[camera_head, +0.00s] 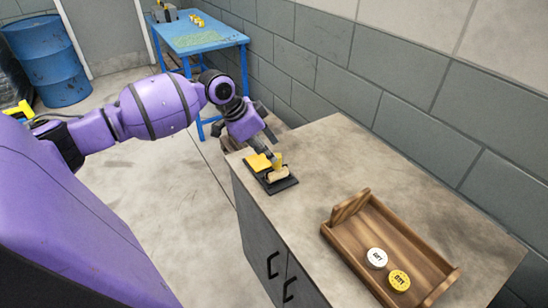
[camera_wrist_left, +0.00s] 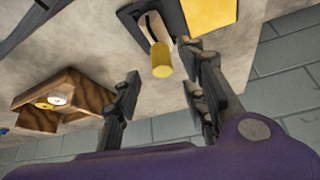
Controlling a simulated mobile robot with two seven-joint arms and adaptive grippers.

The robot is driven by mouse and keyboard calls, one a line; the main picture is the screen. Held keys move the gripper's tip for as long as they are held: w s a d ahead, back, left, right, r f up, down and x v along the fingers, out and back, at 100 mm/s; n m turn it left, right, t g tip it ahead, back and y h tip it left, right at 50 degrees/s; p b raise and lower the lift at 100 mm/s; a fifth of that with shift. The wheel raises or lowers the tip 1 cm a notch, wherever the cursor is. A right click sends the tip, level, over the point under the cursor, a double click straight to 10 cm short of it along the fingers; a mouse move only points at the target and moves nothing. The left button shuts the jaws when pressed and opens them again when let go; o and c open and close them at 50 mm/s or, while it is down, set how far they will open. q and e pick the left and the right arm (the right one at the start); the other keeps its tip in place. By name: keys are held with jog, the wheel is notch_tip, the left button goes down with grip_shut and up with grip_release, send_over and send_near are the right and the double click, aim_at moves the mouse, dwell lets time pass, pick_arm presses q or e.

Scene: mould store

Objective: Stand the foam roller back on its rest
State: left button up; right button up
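The foam roller has a tan part (camera_head: 278,175) and a yellow cylindrical part (camera_head: 277,160) sticking up from it. It is at a flat black rest (camera_head: 283,186) on the worktop's far left corner; I cannot tell how it is seated. In the left wrist view the yellow end (camera_wrist_left: 162,62) points toward me, with the tan part (camera_wrist_left: 156,27) behind it. My left gripper (camera_head: 268,146) is just above and behind the roller. Its fingers (camera_wrist_left: 163,75) are apart in the wrist view, either side of the yellow end, apparently not touching it. My right gripper is not in view.
A yellow block (camera_head: 257,162) lies beside the roller on the black plate. A wooden tray (camera_head: 345,250) with a white disc (camera_head: 377,258) and a yellow disc (camera_head: 399,280) stands nearer on the worktop (camera_head: 340,160). A block wall runs behind. A blue table (camera_head: 200,38) and drum (camera_head: 48,60) stand farther back.

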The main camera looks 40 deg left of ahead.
pick_arm(q)
jog(key=v, duration=0.5)
jog(key=shift+s+r, duration=0.15)
jog(key=shift+r, duration=0.1)
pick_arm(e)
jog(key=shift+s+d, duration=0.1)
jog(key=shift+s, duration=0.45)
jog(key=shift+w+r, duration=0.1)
pick_arm(q)
jog(key=shift+a, duration=0.1)
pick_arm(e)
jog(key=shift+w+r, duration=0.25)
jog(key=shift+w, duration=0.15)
